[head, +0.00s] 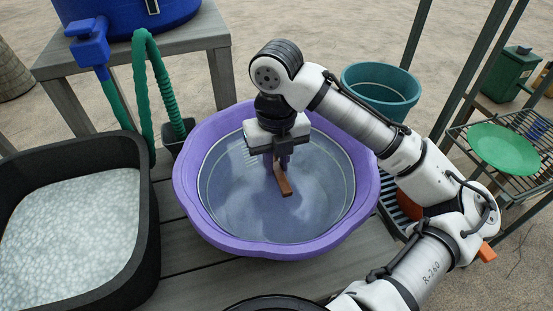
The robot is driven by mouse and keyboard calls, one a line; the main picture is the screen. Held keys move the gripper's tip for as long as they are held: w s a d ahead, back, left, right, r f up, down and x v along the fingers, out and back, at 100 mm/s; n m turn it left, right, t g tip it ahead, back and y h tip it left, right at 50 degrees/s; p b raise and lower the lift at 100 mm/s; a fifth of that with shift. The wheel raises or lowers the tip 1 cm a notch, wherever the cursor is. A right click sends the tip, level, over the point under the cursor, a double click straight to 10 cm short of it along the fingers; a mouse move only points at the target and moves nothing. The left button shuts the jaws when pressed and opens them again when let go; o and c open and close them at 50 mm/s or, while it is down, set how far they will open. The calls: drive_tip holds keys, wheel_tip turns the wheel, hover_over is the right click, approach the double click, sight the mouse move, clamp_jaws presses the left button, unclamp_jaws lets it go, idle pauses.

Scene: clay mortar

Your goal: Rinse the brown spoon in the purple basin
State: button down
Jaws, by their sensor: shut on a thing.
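The purple basin (280,252) stands on the grey slatted table, with bluish, water-like contents inside its rim. My gripper (278,168) points down over the basin, a little above its middle in the picture. It is shut on the brown spoon (284,186), whose visible part slants down and right from the jaws. The spoon's upper part is hidden by the gripper. I cannot tell whether its lower end touches the water.
A black tub (150,215) of pale, pebbly material stands left of the basin. A green hose (160,85) runs behind it, near a blue tap (90,45). A teal bucket (381,92) stands behind my arm. A green plate (502,147) lies on a wire rack at right.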

sight(278, 166)
wheel_tip(278, 166, up, 9)
drive_tip(key=p, duration=0.7)
drive_tip(key=shift+f+p, duration=0.2)
drive_tip(key=shift+p, duration=0.2)
drive_tip(key=shift+w+d+b, duration=0.1)
drive_tip(key=shift+b, duration=0.45)
drive_tip(key=shift+r+b, duration=2)
drive_tip(key=shift+b, duration=0.5)
